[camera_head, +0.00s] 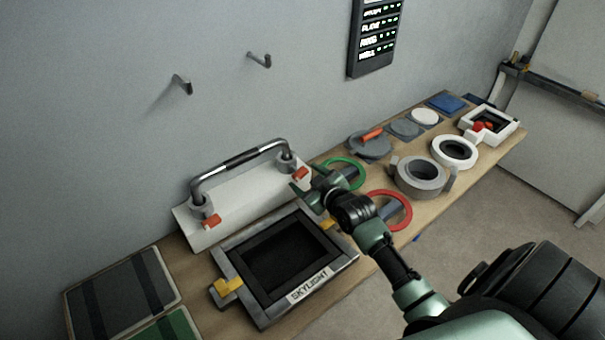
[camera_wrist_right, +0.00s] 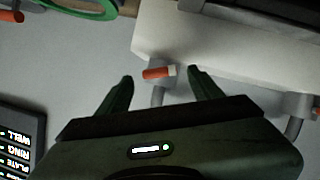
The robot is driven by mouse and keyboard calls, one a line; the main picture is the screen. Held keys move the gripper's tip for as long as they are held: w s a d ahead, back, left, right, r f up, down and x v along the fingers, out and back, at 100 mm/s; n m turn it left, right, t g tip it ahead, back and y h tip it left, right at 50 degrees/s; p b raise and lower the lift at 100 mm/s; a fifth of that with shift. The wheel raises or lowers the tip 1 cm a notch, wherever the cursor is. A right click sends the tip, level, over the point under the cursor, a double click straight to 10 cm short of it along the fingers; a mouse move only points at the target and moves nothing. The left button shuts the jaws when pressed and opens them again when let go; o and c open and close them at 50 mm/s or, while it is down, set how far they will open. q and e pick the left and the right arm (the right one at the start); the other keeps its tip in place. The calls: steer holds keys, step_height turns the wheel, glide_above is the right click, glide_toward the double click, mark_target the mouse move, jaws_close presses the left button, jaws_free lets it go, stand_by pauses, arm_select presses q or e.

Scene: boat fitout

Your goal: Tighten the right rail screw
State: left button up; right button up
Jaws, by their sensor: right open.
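The curved grab rail (camera_head: 240,160) stands on a white block (camera_head: 240,206) against the wall. Its right rail screw has an orange-red head (camera_head: 300,174) at the rail's right foot. The left rail screw (camera_head: 212,220) has a similar orange-red head at the left foot. My right gripper (camera_head: 306,182) is at the right screw in the head view. My left gripper is not in view.
A skylight frame (camera_head: 230,262) with yellow latches lies in front of the block. Green (camera_head: 358,174) and red (camera_head: 408,210) rings and several round fittings are on the bench to the right. Wall hooks (camera_head: 262,60) and a status panel (camera_head: 375,38) are above.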

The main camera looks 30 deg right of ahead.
mark_target(298, 172)
steer(key=shift+x, duration=1.1)
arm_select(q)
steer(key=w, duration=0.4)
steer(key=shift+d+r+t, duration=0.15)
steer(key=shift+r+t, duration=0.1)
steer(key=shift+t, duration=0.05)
arm_select(e)
steer(key=shift+w, duration=0.1)
steer(key=c, duration=1.4)
steer(key=shift+d+m+y+p, duration=0.15)
steer(key=shift+m+y+p, duration=0.25)
steer(key=shift+m, duration=0.1)
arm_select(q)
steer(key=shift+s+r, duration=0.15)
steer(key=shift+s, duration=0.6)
arm_select(e)
steer(key=shift+m+y, duration=0.3)
steer(key=shift+m, duration=0.3)
steer(key=o, duration=1.4)
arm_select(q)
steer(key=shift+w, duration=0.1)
